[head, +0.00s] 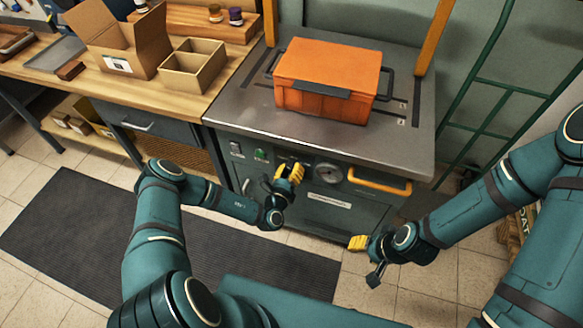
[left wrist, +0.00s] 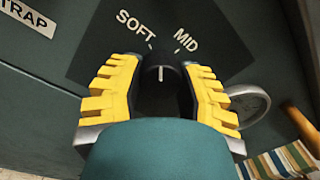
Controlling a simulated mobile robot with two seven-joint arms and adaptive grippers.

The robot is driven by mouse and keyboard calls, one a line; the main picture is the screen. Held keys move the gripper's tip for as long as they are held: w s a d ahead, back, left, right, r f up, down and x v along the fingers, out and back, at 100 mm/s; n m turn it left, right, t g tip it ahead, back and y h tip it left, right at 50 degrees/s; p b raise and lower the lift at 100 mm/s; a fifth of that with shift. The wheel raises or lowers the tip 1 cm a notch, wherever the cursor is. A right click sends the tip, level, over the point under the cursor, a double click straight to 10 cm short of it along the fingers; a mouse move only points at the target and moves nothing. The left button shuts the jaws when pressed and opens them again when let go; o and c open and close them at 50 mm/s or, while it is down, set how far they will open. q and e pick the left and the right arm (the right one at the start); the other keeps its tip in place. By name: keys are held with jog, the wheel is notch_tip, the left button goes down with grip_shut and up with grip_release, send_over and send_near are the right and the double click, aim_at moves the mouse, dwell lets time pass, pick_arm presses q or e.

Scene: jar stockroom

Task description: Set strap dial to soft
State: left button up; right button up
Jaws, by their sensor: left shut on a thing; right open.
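The strap dial (left wrist: 161,85) is a black knob with a white pointer line, seen in the left wrist view between the yellow fingers of my left gripper (left wrist: 160,95). The pointer aims up, between the SOFT mark (left wrist: 137,25) and the MID mark (left wrist: 186,40). My left gripper is shut on the knob. In the head view my left gripper (head: 290,172) is at the front panel of the grey strapping machine (head: 240,117) and hides the dial. My right gripper (head: 367,257) is open and empty, low in front of the machine's right side.
An orange lidded box (head: 325,80) sits on the machine top. The panel has a green button (head: 260,155), a round gauge (head: 328,172) and a yellow handle (head: 380,182). A wooden bench (head: 160,95) with cardboard boxes stands left. A dark mat (head: 75,225) covers the floor.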

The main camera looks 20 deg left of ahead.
pick_arm(q)
jog(key=shift+n, duration=2)
jog(key=o, duration=1.2)
jog(key=shift+o, duration=0.2)
jog(key=s, duration=1.2)
jog(key=shift+a+f, duration=0.25)
jog(key=shift+a, duration=0.05)
